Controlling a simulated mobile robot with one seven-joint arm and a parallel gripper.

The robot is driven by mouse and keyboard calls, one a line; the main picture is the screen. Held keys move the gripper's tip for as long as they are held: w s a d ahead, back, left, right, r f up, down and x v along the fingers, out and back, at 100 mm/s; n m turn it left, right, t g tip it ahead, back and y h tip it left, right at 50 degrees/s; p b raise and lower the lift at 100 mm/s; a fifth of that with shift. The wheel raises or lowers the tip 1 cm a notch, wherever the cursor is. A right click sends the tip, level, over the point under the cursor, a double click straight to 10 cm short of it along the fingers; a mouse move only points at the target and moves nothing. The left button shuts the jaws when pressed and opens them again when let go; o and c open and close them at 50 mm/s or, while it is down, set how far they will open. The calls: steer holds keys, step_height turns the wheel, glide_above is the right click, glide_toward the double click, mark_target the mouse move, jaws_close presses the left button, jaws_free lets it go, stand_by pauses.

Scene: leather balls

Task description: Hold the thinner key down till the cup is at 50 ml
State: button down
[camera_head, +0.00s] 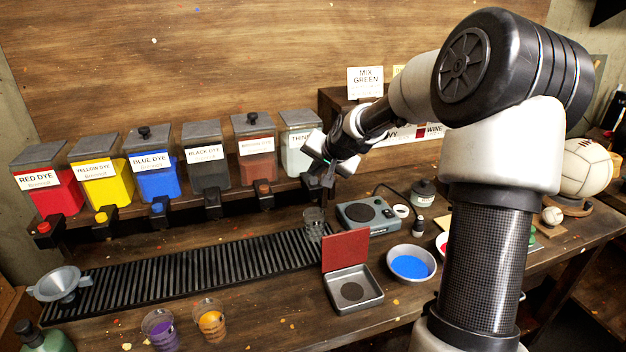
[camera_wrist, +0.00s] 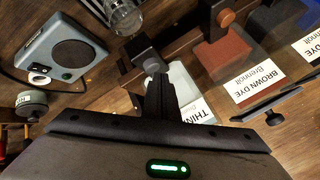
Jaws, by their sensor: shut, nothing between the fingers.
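The thinner dispenser (camera_head: 299,120) is the rightmost in the row, its label partly hidden by my gripper. In the wrist view its label (camera_wrist: 195,112) reads "THIN". A clear cup (camera_head: 313,222) stands at the right end of the drip grate, below the thinner tap. It also shows at the top of the wrist view (camera_wrist: 124,14); its liquid level cannot be read. My gripper (camera_head: 328,181) is shut and empty by the thinner tap. In the wrist view its fingertips (camera_wrist: 155,78) overlap the pale grey key (camera_wrist: 154,65); whether they touch cannot be told.
The brown dye dispenser (camera_head: 255,148) stands just left, with several other dye dispensers beyond. A grey hotplate-like device (camera_head: 368,214) is right of the cup. An open tin (camera_head: 354,291) with a red lid and a blue powder bowl (camera_head: 411,263) are in front.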

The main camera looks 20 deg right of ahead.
mark_target(315, 185)
steer(key=shift+f+b, duration=0.5)
steer(key=shift+f, duration=0.1)
stand_by(1.1)
steer(key=shift+r, duration=0.2)
stand_by(0.7)
steer(key=shift+r+p, duration=0.55)
steer(key=shift+r, duration=0.25)
step_height(315, 185, up, 5)
steer(key=p, duration=0.2)
steer(key=shift+p, duration=0.4)
stand_by(1.7)
